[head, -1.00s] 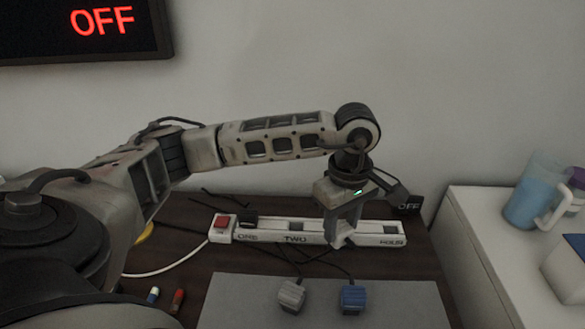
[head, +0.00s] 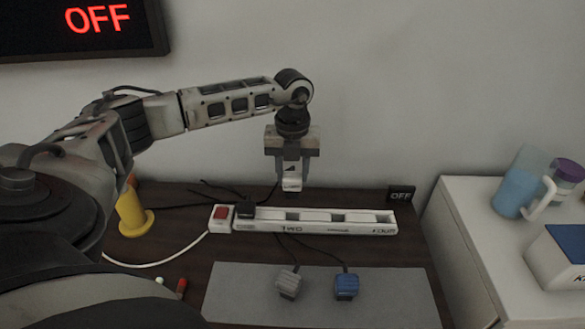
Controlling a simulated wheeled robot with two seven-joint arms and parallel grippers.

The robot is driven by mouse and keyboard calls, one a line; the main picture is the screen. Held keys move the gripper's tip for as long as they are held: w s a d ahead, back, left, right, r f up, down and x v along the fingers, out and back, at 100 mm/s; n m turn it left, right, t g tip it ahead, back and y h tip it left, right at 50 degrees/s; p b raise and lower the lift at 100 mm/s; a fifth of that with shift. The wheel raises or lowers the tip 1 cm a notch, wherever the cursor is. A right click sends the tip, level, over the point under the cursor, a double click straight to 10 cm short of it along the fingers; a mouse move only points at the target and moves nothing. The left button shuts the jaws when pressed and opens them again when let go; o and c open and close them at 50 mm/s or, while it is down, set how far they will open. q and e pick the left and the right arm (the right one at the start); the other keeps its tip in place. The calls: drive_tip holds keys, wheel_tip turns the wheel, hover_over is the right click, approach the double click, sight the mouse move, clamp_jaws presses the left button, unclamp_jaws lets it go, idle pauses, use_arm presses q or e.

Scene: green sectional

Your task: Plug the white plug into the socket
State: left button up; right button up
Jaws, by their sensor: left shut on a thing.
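My left gripper (head: 291,168) is shut on a white plug (head: 291,184) and holds it upright, apparently above and behind the power strip. The white power strip (head: 315,228) lies across the dark table, with several square sockets along its top. A black plug (head: 245,209) sits in its leftmost socket. The socket over the label TWO (head: 292,216) shows empty, below the held plug in the picture, and the sockets to its right look empty too. My right gripper is not in view.
A grey plug (head: 288,283) and a blue plug (head: 346,286) lie on a grey mat (head: 390,302) in front. A red switch (head: 221,212) is at the strip's left end. A yellow object (head: 131,214) stands left. A small OFF sign (head: 401,194) stands behind right.

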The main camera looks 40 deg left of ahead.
sight(292, 197)
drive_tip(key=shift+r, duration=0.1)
use_arm(q)
drive_tip(key=shift+f+b, duration=0.6)
drive_tip(key=shift+f, duration=0.35)
drive_tip(key=shift+f+b, duration=0.6)
drive_tip(key=shift+f, duration=0.2)
drive_tip(key=shift+f+b, duration=0.7)
drive_tip(key=shift+f, duration=0.45)
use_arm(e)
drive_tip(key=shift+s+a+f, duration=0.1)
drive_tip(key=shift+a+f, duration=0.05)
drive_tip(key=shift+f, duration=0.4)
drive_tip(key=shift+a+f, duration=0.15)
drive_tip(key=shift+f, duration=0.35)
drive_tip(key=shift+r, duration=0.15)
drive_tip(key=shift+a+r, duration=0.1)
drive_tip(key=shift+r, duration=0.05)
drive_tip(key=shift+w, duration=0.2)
use_arm(q)
drive_tip(key=shift+p, duration=0.3)
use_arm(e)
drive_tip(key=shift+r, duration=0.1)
use_arm(q)
drive_tip(key=shift+f+b, duration=0.85)
drive_tip(key=shift+f, duration=0.4)
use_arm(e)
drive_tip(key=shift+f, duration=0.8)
